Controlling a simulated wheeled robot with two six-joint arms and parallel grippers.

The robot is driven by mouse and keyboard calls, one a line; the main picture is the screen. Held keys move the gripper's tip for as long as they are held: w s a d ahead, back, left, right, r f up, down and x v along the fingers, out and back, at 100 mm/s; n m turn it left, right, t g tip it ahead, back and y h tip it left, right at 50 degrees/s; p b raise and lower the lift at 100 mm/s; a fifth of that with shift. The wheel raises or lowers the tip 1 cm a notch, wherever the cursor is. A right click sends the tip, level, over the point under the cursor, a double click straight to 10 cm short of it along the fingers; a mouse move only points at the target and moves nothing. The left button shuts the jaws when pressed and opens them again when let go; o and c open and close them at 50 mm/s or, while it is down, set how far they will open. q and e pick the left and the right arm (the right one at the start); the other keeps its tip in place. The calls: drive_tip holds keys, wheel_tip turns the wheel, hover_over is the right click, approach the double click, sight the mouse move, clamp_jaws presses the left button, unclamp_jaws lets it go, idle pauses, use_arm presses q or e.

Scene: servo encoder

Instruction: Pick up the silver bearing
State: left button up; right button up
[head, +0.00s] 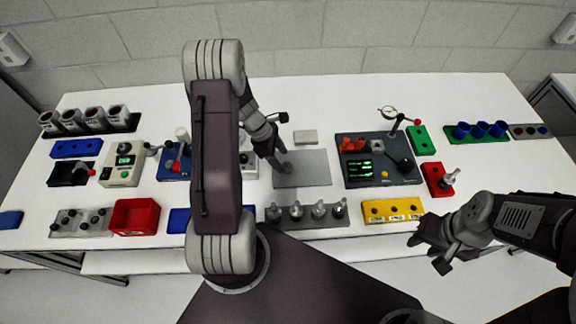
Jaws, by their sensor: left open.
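I cannot single out the silver bearing for certain. Several silver pieces with round bases stand in a row on a grey rack (305,216) at the front middle of the table. My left gripper (284,168) is open and points down at the left edge of a flat grey mat (312,170), behind that rack. Whether anything small lies under its fingers is too small to tell. My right gripper (428,254) hangs at the table's front edge, to the right of the rack and near a yellow block. I cannot tell how its jaws stand.
My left arm hides part of the table's middle left. A dark console (378,162) with a green screen stands right of the mat. A yellow block (392,211), a red bin (134,216) and blue cups (480,130) stand around. White table (345,95) is bare at the back.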

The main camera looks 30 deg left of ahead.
use_arm(q)
drive_tip(key=shift+x, duration=0.85)
drive_tip(key=shift+s+d+f, duration=0.3)
drive_tip(key=shift+s+f, duration=0.05)
drive_tip(key=shift+w, duration=0.1)
drive_tip(key=shift+w+f, duration=0.1)
drive_tip(key=shift+w, duration=0.05)
clamp_jaws()
drive_tip(key=shift+r, duration=0.45)
drive_tip(key=r, duration=0.2)
drive_tip(key=d+r, duration=0.1)
drive_tip(key=shift+r, duration=0.4)
drive_tip(key=d+r, duration=0.6)
drive_tip(key=d, duration=0.4)
drive_tip(key=shift+w+d+r, duration=0.2)
drive_tip(key=shift+w+d, duration=0.1)
drive_tip(key=shift+w, duration=0.05)
